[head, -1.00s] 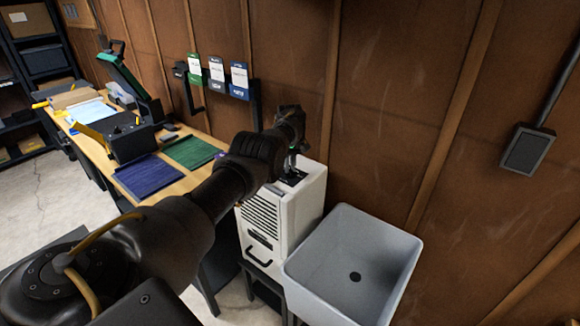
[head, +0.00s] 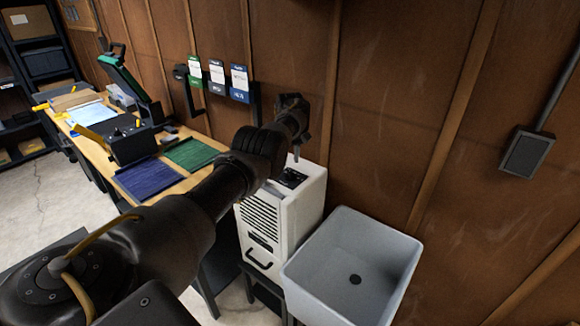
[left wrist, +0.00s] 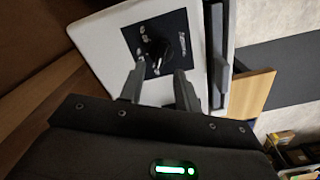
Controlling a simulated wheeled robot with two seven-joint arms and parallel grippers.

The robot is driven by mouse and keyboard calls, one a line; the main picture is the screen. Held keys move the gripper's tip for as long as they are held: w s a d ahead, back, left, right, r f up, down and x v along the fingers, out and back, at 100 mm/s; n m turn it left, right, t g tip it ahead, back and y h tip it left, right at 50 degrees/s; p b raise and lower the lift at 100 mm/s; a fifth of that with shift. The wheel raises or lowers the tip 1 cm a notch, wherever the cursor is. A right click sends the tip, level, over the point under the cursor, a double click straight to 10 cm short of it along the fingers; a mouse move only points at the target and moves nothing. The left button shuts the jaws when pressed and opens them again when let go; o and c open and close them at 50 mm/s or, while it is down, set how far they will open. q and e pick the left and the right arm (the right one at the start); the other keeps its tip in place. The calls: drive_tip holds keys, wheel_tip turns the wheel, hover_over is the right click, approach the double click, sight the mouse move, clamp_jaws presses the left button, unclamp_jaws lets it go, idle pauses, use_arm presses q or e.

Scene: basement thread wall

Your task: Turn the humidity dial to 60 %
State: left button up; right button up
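The white dehumidifier (head: 303,205) stands between the workbench and the sink, with a black control panel (head: 291,178) on its top. In the left wrist view the panel (left wrist: 178,30) carries a round black dial (left wrist: 157,48) with a light mark on it; the print around it is too small to read. My left gripper (head: 297,152) is above the panel, apart from it. In the left wrist view its two fingers (left wrist: 158,88) are spread with a gap between them, and nothing is held. The dial shows beyond the fingertips. My right gripper is in neither view.
A grey sink (head: 335,290) stands right of the dehumidifier. The workbench (head: 180,186) at left holds a blue mat (head: 150,178), a green mat (head: 190,153) and dark equipment. Cards hang on the wooden wall behind. A grey box (head: 524,152) is mounted on the wall at right.

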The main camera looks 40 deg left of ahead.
sight(290, 171)
use_arm(q)
wheel_tip(290, 171, up, 6)
drive_tip(key=b, duration=0.1)
drive_tip(key=shift+r, duration=0.1)
drive_tip(key=shift+d, duration=0.1)
idle(0.5)
